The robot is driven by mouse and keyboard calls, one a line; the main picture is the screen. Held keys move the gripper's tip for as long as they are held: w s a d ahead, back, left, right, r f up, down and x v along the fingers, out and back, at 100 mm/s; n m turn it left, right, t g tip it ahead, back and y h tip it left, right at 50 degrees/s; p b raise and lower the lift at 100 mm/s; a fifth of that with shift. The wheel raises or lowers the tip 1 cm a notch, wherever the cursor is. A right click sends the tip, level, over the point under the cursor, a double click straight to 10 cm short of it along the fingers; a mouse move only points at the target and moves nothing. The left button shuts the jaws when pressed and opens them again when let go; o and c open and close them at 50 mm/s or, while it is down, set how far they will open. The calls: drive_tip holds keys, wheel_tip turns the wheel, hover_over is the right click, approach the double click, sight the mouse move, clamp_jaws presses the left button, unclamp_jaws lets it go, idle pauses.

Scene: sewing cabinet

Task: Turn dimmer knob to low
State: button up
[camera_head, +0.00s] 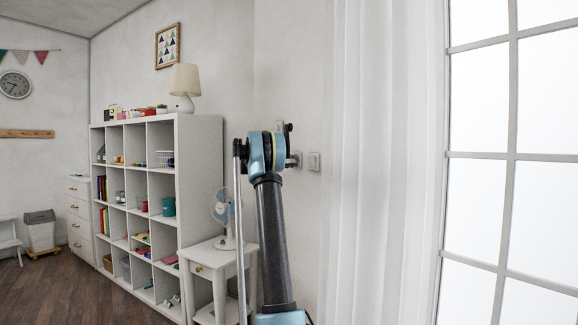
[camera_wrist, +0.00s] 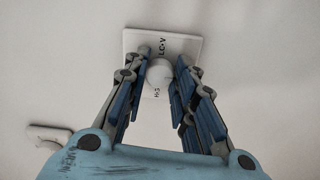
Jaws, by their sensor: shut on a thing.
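The dimmer knob (camera_wrist: 158,72) is a round white knob on a white wall plate (camera_wrist: 188,47), with small dark lettering above and below it in the wrist view. My gripper (camera_wrist: 160,70) has its blue-padded fingers on both sides of the knob and is shut on it. The lettering is partly legible and looks rotated; I cannot tell the knob's setting. In the head view my gripper end (camera_head: 290,160) is at the wall, and my arm hides the dimmer there.
A second white switch plate (camera_head: 314,161) is on the wall just right of my gripper. A small white table (camera_head: 207,262) with a blue fan (camera_head: 222,209) stands left of my arm. A white curtain (camera_head: 385,150) hangs to the right. A cubby shelf (camera_head: 200,160) stands further left.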

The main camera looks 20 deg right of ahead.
drive_tip(key=n, duration=0.5)
drive_tip(key=shift+n, duration=0.3)
drive_tip(key=n, duration=0.4)
drive_tip(key=shift+n, duration=0.3)
drive_tip(key=n, duration=0.9)
drive_tip(key=shift+w+n, duration=0.1)
drive_tip(key=shift+n, duration=0.3)
drive_tip(key=o, duration=1.1)
drive_tip(key=shift+a, duration=0.1)
